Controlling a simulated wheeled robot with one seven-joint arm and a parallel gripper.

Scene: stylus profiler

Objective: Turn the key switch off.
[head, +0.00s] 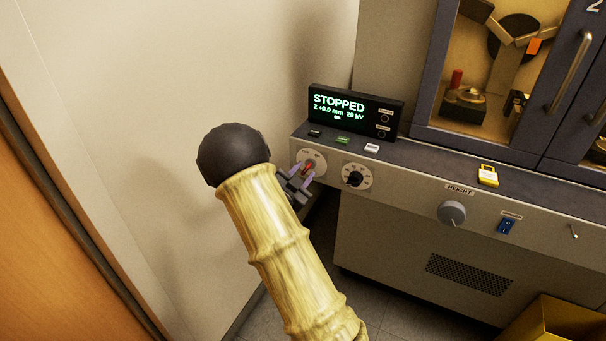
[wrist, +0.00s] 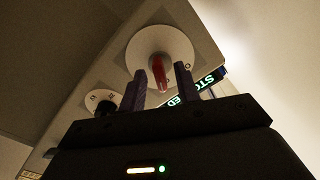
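The key switch (head: 319,157) is a round white plate at the left end of the machine's front panel, with a red key (head: 309,167) standing out from it. The wrist view shows the plate (wrist: 150,46) and the red key (wrist: 158,74) close up. My gripper (head: 299,175) is just in front of the key. Its two fingers are apart, one on each side of the key's outer end in the wrist view (wrist: 160,80). I see a gap beside the key, so it does not look gripped. The display (head: 352,108) reads STOPPED.
A numbered dial (head: 354,178) sits just right of the key switch. Small buttons (head: 343,140) lie on the ledge above. A bare wall is at left.

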